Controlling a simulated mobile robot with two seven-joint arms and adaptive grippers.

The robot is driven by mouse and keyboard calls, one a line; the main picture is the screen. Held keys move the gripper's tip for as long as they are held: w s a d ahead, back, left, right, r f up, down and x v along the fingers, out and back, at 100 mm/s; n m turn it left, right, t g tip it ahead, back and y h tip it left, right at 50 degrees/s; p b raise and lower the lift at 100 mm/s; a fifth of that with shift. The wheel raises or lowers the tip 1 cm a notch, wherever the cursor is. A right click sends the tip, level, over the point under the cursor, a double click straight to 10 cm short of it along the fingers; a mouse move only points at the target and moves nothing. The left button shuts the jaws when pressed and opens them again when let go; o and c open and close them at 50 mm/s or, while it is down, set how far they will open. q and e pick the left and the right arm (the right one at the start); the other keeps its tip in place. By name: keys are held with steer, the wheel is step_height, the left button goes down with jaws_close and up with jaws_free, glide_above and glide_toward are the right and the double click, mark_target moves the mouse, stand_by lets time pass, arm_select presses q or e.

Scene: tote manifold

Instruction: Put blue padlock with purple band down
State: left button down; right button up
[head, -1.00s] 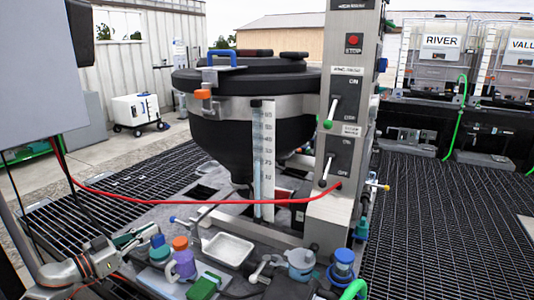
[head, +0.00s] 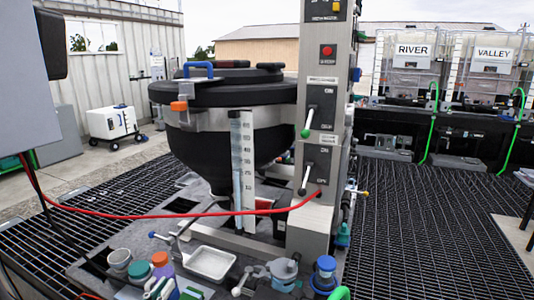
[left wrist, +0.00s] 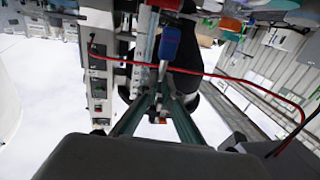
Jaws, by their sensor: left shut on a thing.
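The padlock's blue body sticks out beyond the fingertips. Its purple band cannot be made out. In the head view the padlock cannot be told apart clearly from the fingers. My right gripper is not in view.
A white tray (head: 210,263), an orange-capped purple jug (head: 161,262), a teal-topped jar (head: 139,270) and a grey cup (head: 120,259) crowd the bench. A red hose (head: 170,215) crosses above it. A black tank (head: 220,150) and grey control column (head: 318,130) stand behind.

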arm_select(q)
steer(key=s+r+n+y, duration=0.2)
steer(key=s+y, duration=0.2)
steer(key=s, duration=0.4)
steer(key=shift+s+r+n+t, duration=0.15)
steer(key=shift+n+t, duration=0.15)
steer(key=shift+d, duration=0.1)
stand_by(0.4)
